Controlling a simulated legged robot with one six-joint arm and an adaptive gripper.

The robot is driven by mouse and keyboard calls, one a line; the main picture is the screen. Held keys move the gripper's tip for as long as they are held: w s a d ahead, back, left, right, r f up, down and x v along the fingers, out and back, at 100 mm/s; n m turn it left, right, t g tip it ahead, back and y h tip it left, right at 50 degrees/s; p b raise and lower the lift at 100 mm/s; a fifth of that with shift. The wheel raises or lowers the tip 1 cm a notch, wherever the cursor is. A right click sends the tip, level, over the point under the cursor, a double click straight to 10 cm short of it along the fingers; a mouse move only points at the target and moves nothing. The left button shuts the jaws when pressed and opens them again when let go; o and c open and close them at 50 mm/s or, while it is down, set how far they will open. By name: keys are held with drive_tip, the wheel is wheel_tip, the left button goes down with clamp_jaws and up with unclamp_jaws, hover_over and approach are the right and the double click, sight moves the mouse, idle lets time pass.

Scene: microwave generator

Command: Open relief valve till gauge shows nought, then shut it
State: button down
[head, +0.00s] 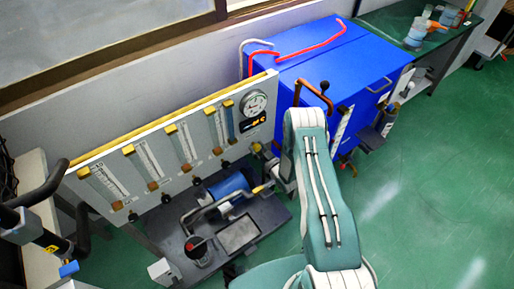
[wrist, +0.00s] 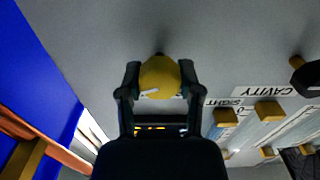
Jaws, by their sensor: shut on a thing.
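In the head view my gripper (head: 267,160) is at the panel's right end, below the gauge, partly hidden by my arm. The round white gauge (head: 254,103) is at the panel's upper right; its needle is too small to read.
The panel (head: 200,119) carries several flow tubes with brass-coloured fittings. A blue cabinet (head: 335,75) with copper pipe stands close on the right. A dark bench with a blue cylinder (head: 229,187) is below the panel. Green floor (head: 440,180) is clear at right.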

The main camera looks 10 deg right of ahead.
drive_tip(key=n, duration=0.6)
drive_tip(key=shift+a+n, duration=0.1)
drive_tip(key=shift+n, duration=0.2)
drive_tip(key=n, duration=0.5)
drive_tip(key=shift+a+f, duration=0.1)
idle(0.3)
drive_tip(key=shift+c, duration=1.3)
unclamp_jaws()
drive_tip(key=shift+a, duration=0.1)
drive_tip(key=v, duration=1.2)
drive_tip(key=shift+f, duration=0.15)
